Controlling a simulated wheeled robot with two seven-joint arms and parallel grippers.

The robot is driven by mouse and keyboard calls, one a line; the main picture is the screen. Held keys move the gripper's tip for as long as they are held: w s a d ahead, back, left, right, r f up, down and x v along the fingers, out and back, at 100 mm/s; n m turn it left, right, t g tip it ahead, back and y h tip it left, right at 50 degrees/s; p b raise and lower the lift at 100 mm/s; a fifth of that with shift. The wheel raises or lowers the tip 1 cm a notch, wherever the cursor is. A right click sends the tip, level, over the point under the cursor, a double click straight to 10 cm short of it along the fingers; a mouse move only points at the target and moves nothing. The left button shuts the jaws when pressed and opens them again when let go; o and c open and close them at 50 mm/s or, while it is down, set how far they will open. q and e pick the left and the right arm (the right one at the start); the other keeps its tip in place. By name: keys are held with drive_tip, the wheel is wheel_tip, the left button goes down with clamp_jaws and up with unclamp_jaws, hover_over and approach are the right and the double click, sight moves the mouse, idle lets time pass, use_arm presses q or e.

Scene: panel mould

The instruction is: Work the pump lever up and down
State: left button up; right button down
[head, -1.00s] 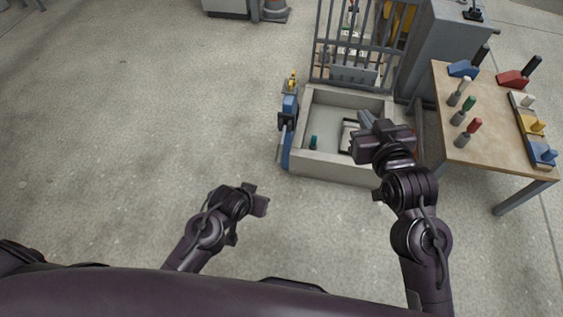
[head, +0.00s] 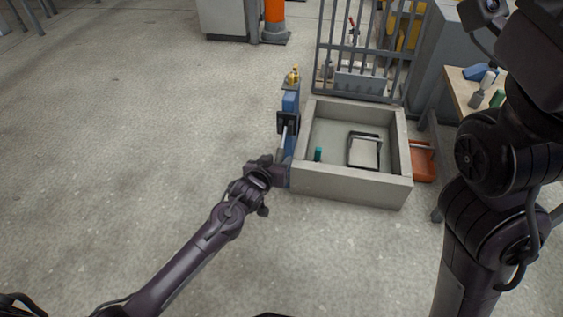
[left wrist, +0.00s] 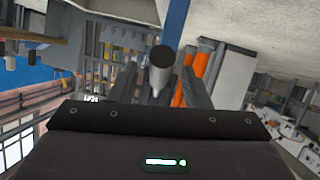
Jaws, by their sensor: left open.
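The pump (head: 291,104) is a blue upright post with a brass top and a black bracket, at the left wall of the grey basin. Its lever (head: 283,138) is a pale rod slanting down from the bracket. My left gripper (head: 281,174) is open at the lever's lower end. In the left wrist view the lever's rounded grey end with a dark tip (left wrist: 161,66) shows between the finger tips; contact cannot be told. My right arm rises close on the right of the head view, its gripper outside the picture.
A wooden table (head: 462,92) is partly hidden by my right arm. Floor at left is clear.

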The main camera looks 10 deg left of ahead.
sight(282, 156)
use_arm(q)
drive_tip(key=shift+b+x, duration=0.85)
drive_tip(key=shift+x, duration=1.1)
drive_tip(key=shift+s, duration=0.1)
drive_tip(key=shift+f, duration=0.1)
clamp_jaws()
